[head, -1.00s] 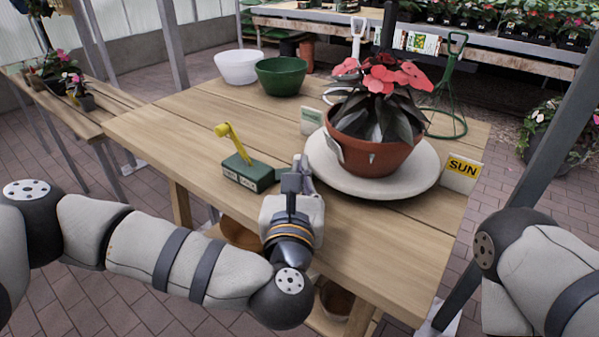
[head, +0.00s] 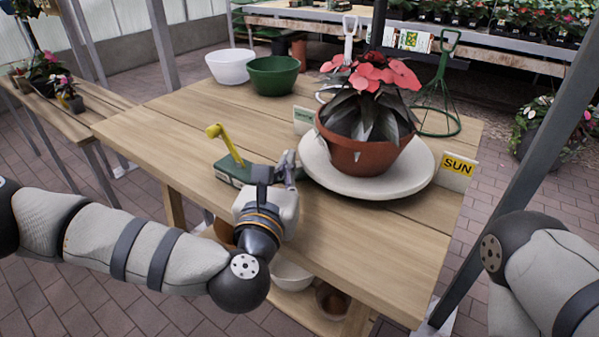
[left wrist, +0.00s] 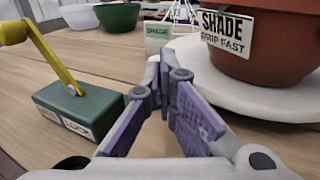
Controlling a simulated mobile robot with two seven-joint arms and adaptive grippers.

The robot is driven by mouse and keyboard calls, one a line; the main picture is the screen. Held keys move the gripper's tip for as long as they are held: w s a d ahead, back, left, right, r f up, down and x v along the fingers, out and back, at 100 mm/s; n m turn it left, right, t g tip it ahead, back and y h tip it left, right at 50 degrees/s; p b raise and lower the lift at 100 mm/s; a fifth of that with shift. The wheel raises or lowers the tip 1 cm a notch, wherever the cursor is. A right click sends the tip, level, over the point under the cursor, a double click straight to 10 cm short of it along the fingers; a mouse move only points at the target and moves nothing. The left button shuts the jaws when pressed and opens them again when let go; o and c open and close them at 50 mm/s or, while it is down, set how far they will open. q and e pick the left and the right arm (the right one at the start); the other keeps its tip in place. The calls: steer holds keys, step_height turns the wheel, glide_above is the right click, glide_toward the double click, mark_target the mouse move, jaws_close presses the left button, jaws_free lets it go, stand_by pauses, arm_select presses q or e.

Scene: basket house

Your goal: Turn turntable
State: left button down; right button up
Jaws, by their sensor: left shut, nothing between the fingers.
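The turntable is a pale round disc (head: 395,186) on the wooden table, and it fills the right of the left wrist view (left wrist: 270,97). A terracotta pot (head: 378,160) with a red-flowered plant stands on it. In the left wrist view the pot (left wrist: 270,62) bears a tag reading "SHADE DRIP FAST" (left wrist: 226,31). A green block (head: 232,171) with a raised yellow lever (head: 226,145) sits left of the disc, its label reading "LOCK" (left wrist: 77,128). My left gripper (head: 287,164) is shut and empty, between block and disc; I cannot tell whether it touches the disc. My right gripper is out of view.
A "SUN" sign (head: 458,168) stands at the disc's right and a "SHADE" sign (head: 304,119) at its back left. White (head: 230,66) and green (head: 273,75) bowls stand at the back. A metal post (head: 510,185) rises at right. The front tabletop is clear.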

arm_select(q)
steer(key=shift+w+a+f, duration=0.15)
steer(key=shift+w+a, duration=0.2)
steer(key=shift+w, duration=0.35)
steer(key=shift+w+a+b, duration=0.2)
steer(key=shift+w+b, duration=0.05)
steer(key=shift+w, duration=0.25)
steer(key=shift+w+a+b, duration=0.2)
steer(key=shift+w+b, duration=0.05)
steer(key=shift+w, duration=0.2)
steer(key=shift+w+a+b, duration=0.2)
steer(key=shift+w+b, duration=0.1)
steer(key=shift+w, duration=0.45)
steer(key=shift+w+a+b, duration=0.15)
steer(key=shift+w+b, duration=0.1)
steer(key=shift+w, duration=0.5)
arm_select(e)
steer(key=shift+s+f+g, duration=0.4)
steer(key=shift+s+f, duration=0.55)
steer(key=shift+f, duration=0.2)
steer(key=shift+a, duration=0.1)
